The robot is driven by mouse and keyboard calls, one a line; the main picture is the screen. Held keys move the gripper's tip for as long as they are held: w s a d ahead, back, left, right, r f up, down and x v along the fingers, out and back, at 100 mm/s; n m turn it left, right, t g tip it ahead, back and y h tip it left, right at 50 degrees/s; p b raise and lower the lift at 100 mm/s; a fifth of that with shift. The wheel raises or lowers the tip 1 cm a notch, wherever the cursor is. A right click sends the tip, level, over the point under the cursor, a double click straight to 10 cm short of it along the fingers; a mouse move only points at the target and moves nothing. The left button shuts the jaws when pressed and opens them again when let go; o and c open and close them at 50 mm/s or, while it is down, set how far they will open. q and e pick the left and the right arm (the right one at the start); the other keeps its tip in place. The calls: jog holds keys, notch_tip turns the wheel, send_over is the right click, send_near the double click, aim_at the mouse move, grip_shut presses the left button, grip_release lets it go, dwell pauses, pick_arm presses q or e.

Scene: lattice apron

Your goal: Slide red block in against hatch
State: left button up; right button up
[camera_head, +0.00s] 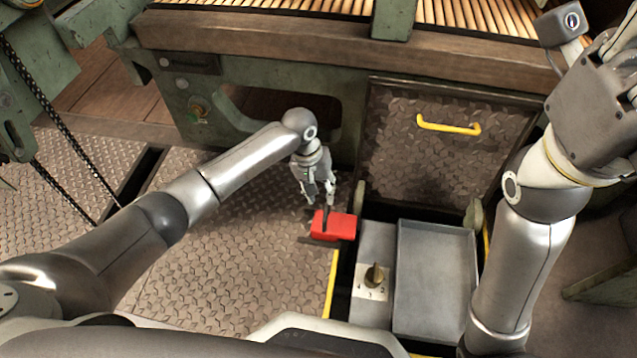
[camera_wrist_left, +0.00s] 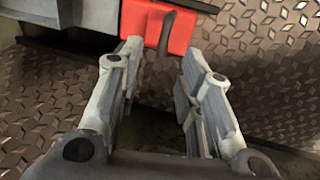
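The red block (camera_head: 340,227), with a dark upright handle, sits at the left edge of the floor opening, near its back corner. The hatch (camera_head: 430,160) is a diamond-plate panel with a yellow handle, standing raised behind the opening. My left gripper (camera_head: 321,203) is just behind the block, pointing down. In the left wrist view, its fingers (camera_wrist_left: 160,55) are apart with nothing between them, and the red block (camera_wrist_left: 148,22) and its handle lie just beyond the tips. My right gripper (camera_head: 620,48) is high at the right, partly cut off; its finger state is unclear.
A grey tray (camera_head: 434,290) and a panel with a dial knob (camera_head: 374,278) fill the opening. A yellow strip (camera_head: 330,285) marks its left edge. A green machine with a wooden beam (camera_head: 330,38) stands behind. Diamond-plate floor (camera_head: 225,270) is clear to the left.

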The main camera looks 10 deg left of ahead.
pick_arm(q)
jog(key=shift+a+r, duration=0.15)
jog(key=shift+r, duration=0.55)
jog(key=shift+a+r, duration=0.15)
jog(key=shift+r, duration=0.55)
